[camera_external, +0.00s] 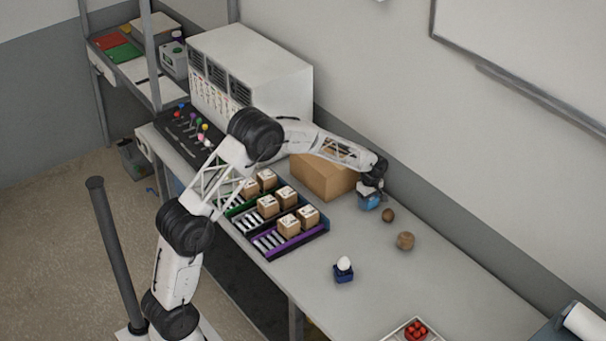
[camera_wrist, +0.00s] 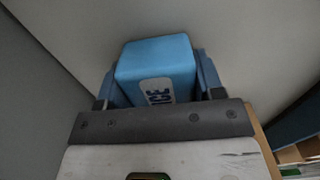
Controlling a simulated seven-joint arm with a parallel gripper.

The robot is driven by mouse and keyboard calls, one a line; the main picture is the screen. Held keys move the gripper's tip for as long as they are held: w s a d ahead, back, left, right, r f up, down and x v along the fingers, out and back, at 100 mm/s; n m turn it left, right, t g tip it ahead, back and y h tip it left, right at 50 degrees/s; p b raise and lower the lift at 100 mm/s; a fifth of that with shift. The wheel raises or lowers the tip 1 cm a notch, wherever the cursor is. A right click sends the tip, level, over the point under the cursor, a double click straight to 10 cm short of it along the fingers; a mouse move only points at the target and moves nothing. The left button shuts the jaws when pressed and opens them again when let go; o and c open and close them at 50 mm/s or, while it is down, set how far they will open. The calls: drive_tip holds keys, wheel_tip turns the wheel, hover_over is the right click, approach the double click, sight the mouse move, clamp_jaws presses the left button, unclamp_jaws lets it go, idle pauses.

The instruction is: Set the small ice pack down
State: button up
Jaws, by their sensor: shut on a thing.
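The small ice pack (camera_wrist: 157,62) is a light blue block with a white label reading "ICE" in the wrist view. My gripper (camera_wrist: 155,80) is shut on it, with a blue finger on either side. In the outside view my gripper (camera_external: 371,188) points down at the back of the table, just right of the large cardboard box. The ice pack (camera_external: 369,202) shows as a blue patch below it. I cannot tell whether its underside touches the table.
A large cardboard box (camera_external: 322,177) stands close on the left. Two brown balls, a smaller one (camera_external: 388,215) and a larger one (camera_external: 405,240), lie to the right. A white egg (camera_external: 344,264) sits in a blue holder in front. Trays with small boxes (camera_external: 289,225) stand left. The table's right-middle is clear.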

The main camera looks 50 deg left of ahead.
drive_tip(key=shift+f, duration=0.1)
drive_tip(key=o, duration=1)
wheel_tip(320, 180, up, 12)
drive_tip(key=shift+r, duration=0.15)
idle(0.8)
